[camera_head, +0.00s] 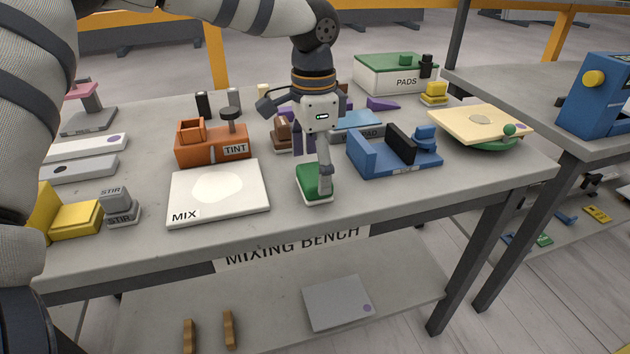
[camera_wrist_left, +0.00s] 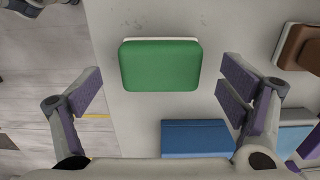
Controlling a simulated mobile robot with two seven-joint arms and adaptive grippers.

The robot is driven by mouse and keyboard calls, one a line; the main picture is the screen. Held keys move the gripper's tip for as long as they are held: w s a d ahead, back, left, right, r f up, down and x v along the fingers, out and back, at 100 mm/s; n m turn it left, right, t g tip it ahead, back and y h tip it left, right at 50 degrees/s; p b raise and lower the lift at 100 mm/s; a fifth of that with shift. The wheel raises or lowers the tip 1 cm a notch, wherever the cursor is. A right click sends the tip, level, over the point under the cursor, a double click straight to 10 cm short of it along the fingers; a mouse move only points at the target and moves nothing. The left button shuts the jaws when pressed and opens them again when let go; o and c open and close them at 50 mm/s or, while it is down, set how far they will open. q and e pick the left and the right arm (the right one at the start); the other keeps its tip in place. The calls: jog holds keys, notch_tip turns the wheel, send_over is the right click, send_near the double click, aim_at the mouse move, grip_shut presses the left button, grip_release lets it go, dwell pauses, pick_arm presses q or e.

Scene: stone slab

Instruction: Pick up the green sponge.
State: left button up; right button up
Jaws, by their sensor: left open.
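The green sponge (camera_head: 314,178) has a pale bottom layer and lies flat near the front edge of the bench, between the white MIX board and the blue holder. My left gripper (camera_head: 311,158) hangs over it, pointing down, and partly covers it in the head view. In the left wrist view the whole sponge (camera_wrist_left: 160,66) shows, with the spread fingers of my left gripper (camera_wrist_left: 161,88) to either side of it and a gap on both sides. The gripper is open and empty. Whether its fingertips reach down to sponge height cannot be told. My right gripper does not show.
The white MIX board (camera_head: 245,203) lies left of the sponge. The orange TINT caddy (camera_head: 213,148) stands behind that board. The blue holder (camera_head: 375,167) stands close to the right, and a brown-topped block (camera_head: 283,133) is behind. The bench's front edge is close to the sponge.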

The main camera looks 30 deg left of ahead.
pick_arm(q)
notch_tip(320, 180, down, 2)
jog(key=shift+f, duration=0.1)
jog(key=c, duration=1)
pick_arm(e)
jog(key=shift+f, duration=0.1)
pick_arm(q)
jog(key=shift+r, duration=0.2)
jog(key=shift+c, duration=0.2)
notch_tip(320, 180, up, 2)
jog(key=shift+r, duration=0.25)
jog(key=s+d+r+p, duration=0.1)
jog(key=s+d+r, duration=0.4)
jog(key=d+r, duration=0.5)
jog(key=d, duration=0.3)
jog(key=shift+s+r, duration=0.15)
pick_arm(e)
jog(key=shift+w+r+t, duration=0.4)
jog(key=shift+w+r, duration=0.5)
